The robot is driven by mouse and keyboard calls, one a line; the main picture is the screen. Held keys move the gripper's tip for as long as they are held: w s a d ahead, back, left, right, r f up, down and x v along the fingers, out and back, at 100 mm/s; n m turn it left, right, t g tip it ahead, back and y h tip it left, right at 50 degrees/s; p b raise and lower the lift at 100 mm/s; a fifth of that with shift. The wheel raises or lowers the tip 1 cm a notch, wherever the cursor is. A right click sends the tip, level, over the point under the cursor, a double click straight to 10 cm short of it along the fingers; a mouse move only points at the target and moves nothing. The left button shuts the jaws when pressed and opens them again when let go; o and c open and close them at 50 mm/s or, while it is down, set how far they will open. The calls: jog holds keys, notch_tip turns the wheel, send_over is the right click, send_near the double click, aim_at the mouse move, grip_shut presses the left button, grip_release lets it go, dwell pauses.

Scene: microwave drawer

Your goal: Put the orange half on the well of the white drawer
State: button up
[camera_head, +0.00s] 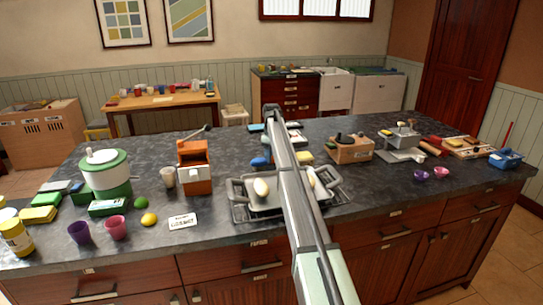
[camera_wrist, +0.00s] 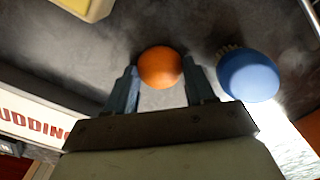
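The orange half (camera_wrist: 160,67) shows in the wrist view as a round orange shape on the dark counter, between the tips of my gripper (camera_wrist: 159,76). The two dark fingers are spread, one on each side of it, very close to its edges. I cannot tell whether they touch it. In the head view my arm hides the gripper tips and the orange half. I cannot pick out the white drawer with its well for sure in either view.
A blue brush (camera_wrist: 248,75) lies just right of the orange half. A white panel with red lettering (camera_wrist: 32,117) is at the left. A yellow block (camera_head: 304,157) is near my arm. A grey tray (camera_head: 240,213) lies under my arm, and a wooden box (camera_head: 350,152) stands to its right.

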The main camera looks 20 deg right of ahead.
jog(key=o, duration=0.4)
notch_tip(320, 180, up, 11)
jog(key=shift+f, duration=0.1)
jog(key=shift+o, duration=0.5)
jog(key=shift+r, duration=0.75)
